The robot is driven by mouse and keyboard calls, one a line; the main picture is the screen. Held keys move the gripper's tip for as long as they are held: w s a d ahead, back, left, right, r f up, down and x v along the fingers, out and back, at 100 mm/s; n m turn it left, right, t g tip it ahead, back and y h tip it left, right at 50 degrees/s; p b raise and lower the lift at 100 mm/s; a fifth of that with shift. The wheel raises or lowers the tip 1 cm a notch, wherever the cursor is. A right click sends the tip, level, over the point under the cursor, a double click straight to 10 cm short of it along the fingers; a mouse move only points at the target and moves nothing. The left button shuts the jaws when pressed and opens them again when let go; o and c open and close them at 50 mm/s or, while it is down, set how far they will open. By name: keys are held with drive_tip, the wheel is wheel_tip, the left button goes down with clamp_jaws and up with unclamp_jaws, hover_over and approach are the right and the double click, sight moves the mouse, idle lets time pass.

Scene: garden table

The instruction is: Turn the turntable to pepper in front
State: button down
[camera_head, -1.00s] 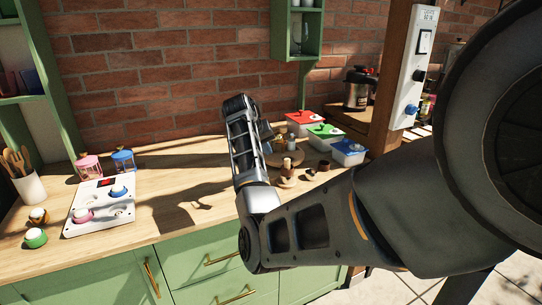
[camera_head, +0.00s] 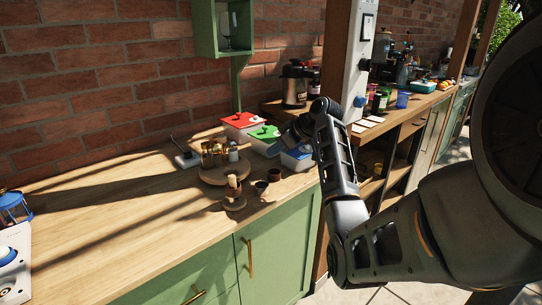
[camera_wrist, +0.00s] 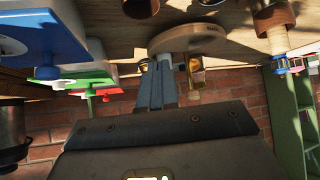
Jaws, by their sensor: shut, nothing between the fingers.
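The turntable (camera_head: 212,178) is a round wooden board on the counter, left of my arm in the head view. Several small jars (camera_head: 222,153) stand on it, amber and pale; I cannot tell which is pepper. The wrist view is upside down and shows the turntable's wooden disc (camera_wrist: 188,38) with an amber jar (camera_wrist: 196,76) on it. My gripper (camera_wrist: 158,82) is shut and empty, its fingers pointing toward the disc; the picture does not settle whether they touch it. In the head view the gripper's tips are hard to make out among the boxes.
Lidded boxes, red (camera_head: 243,120), green (camera_head: 264,133) and blue (camera_head: 297,158), stand behind and right of the turntable. A wooden post (camera_head: 338,60) rises at right.

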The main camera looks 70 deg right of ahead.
approach(241, 163)
drive_tip(key=f, duration=0.3)
drive_tip(key=shift+s+a+f+p, duration=0.1)
drive_tip(key=shift+s+f+p, duration=0.1)
drive_tip(key=shift+s+p, duration=0.15)
drive_tip(key=w, duration=0.3)
drive_tip(key=shift+w+d+f+p, duration=0.25)
drive_tip(key=shift+d+f+p, duration=0.05)
drive_tip(key=shift+d+p, duration=0.05)
drive_tip(key=shift+w+d, duration=0.1)
drive_tip(key=shift+w, duration=0.55)
drive_tip(key=shift+f, duration=0.1)
